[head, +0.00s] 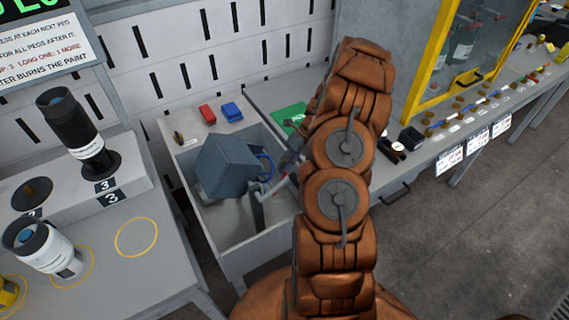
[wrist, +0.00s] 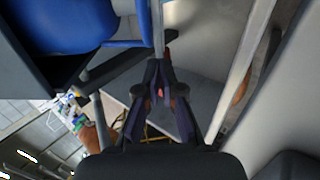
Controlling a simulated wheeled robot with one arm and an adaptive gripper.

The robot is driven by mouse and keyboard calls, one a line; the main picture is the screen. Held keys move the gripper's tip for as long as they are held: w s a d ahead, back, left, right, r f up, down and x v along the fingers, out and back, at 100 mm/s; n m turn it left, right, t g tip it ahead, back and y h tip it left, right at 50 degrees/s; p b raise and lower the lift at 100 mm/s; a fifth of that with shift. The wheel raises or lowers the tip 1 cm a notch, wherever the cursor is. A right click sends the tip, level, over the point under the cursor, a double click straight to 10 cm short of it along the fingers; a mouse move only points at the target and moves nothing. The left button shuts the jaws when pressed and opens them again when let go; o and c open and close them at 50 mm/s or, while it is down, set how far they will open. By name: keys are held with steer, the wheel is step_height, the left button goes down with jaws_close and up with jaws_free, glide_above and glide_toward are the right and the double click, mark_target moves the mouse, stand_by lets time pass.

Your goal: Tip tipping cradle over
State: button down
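The tipping cradle (head: 228,165) is a blue-grey box-like body in a pale open bin at the centre left of the head view. It sits tilted there, with a blue curved part (head: 267,164) on its right side. Its blue and dark side fills the upper left of the wrist view (wrist: 60,25). A thin grey bar (head: 268,190) reaches from a post beside the cradle toward my gripper (head: 287,172). In the wrist view my fingertips (wrist: 160,66) close together around the lower end of this bar (wrist: 158,30). My arm hides part of the bin's right side.
A bench with black (head: 75,130) and white (head: 45,245) cylinders stands left. A yellow-framed cabinet (head: 440,60) stands right; floor shows at right.

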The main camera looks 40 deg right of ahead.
steer(key=b+v, duration=0.1)
steer(key=v, duration=1.3)
steer(key=shift+a, duration=0.2)
